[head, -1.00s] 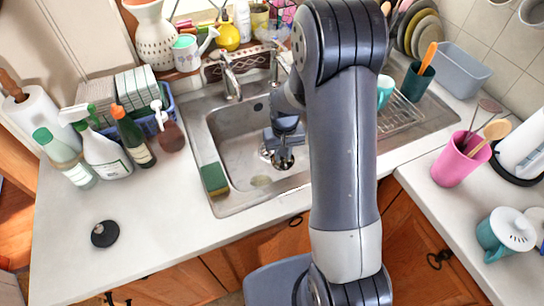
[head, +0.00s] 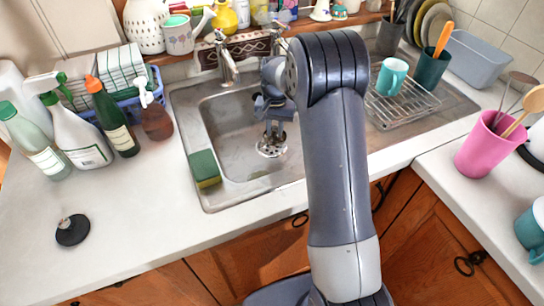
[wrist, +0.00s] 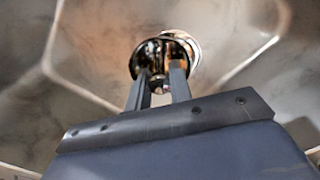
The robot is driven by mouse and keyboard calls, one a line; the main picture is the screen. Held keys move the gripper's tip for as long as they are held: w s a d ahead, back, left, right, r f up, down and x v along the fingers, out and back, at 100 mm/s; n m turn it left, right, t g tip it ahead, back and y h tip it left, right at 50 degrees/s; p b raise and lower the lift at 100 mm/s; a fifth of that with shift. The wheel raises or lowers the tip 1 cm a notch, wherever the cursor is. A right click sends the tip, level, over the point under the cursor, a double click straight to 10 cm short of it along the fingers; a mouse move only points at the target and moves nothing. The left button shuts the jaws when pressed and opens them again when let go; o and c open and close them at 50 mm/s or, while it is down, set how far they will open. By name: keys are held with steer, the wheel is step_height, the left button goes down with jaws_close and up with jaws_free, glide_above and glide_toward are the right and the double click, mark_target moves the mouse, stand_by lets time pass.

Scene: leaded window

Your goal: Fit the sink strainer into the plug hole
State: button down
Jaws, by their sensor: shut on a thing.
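My gripper (head: 272,132) points down into the left basin of the steel sink (head: 215,197). Its fingers are shut on the small knob of the sink strainer (head: 271,148), a shiny round metal piece. In the wrist view, my gripper (wrist: 163,80) has its two dark fingers close together in front of the bright round metal rim (wrist: 190,44). The strainer is at the plug hole and covers most or all of it. I cannot tell whether it sits in the hole or just above it.
A green and yellow sponge (head: 205,168) lies on the sink's left rim. A black round plug (head: 72,230) is on the left counter. Bottles (head: 118,130) stand at the left. A tap (head: 226,62) rises behind the basin. A wire rack (head: 402,105) with a teal mug (head: 391,77) is right.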

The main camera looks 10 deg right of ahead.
steer(key=w+m+b, duration=0.1)
steer(key=w, duration=0.1)
steer(key=w+m+b, duration=0.1)
steer(key=shift+w+r, duration=0.35)
steer(key=shift+r, duration=0.05)
steer(key=shift+w+f, duration=0.1)
steer(key=shift+f, duration=4.7)
steer(key=shift+b, duration=0.3)
steer(key=c, duration=1.3)
jaws_free()
steer(key=shift+f, duration=0.15)
step_height(320, 180, up, 12)
steer(key=shift+r, duration=0.2)
